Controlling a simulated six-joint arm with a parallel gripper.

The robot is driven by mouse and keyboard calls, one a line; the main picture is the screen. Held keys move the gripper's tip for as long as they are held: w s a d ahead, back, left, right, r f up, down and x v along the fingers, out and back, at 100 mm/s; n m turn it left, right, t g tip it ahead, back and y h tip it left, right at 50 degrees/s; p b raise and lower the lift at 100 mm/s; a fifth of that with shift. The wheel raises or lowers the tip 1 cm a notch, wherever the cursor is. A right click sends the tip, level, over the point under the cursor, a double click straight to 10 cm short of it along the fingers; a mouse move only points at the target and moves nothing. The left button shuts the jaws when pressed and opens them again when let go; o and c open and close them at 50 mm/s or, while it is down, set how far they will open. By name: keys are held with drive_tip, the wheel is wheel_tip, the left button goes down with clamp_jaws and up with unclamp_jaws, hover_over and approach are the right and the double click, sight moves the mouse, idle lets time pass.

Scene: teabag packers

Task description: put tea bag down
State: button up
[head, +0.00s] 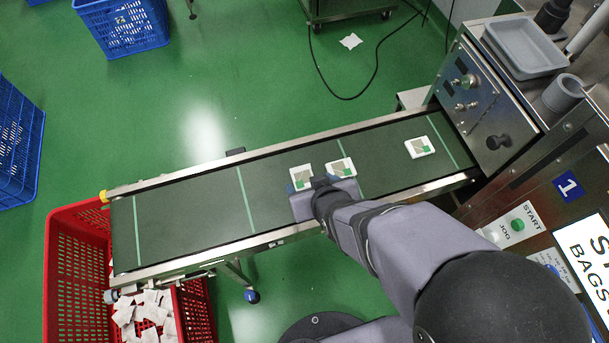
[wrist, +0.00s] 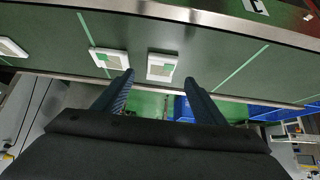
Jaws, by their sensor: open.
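Three white square tea bags with green and grey labels lie flat on the dark green conveyor belt (head: 190,208). The nearest tea bag (head: 301,174) is just beyond my gripper (head: 312,187). In the wrist view this tea bag (wrist: 161,67) shows between and just ahead of the open fingertips (wrist: 158,82), with no finger closed on it. A second tea bag (head: 341,166) lies close to its right in the head view, and beside the left finger in the wrist view (wrist: 108,58). The third tea bag (head: 420,147) lies farther right. My gripper is open and empty.
A red crate (head: 75,215) with loose tea bags (head: 145,312) stands below the belt's left end. The packing machine (head: 490,95) stands at the right end. Metal rails edge the belt. The belt's left half is clear. A blue crate (head: 122,30) stands behind.

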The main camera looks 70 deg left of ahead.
sight(304, 179)
drive_tip(key=shift+x, duration=2.45)
drive_tip(key=shift+s, duration=0.1)
drive_tip(key=shift+d, duration=0.1)
drive_tip(key=c, duration=1.2)
